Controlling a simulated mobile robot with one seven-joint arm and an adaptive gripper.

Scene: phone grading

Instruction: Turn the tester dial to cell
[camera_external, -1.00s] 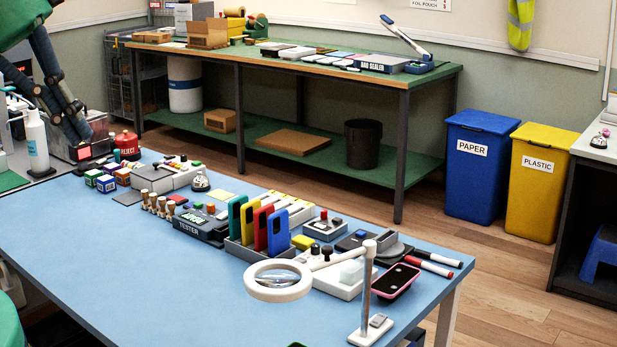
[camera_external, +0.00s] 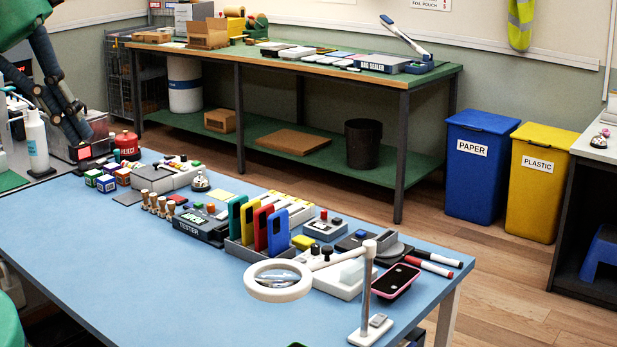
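The tester (camera_external: 201,228) is a dark box with a green-lit screen and the word TESTER on its front. It sits on the blue table, left of the row of coloured phones. A small knob shows on its top, but the dial's setting is too small to read. My gripper (camera_external: 78,133) hangs at the upper left, beyond the far left end of the table and well away from the tester. It is dark and small in the view, and its fingers cannot be made out clearly. Nothing is seen held in it.
Several wooden-handled stamps (camera_external: 160,206) stand just left of the tester. The phone rack (camera_external: 238,250) is close on its right. A ring magnifier (camera_external: 277,291) on a stand is at the front right. A white pump bottle (camera_external: 36,145) stands near my gripper. The table's front left is clear.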

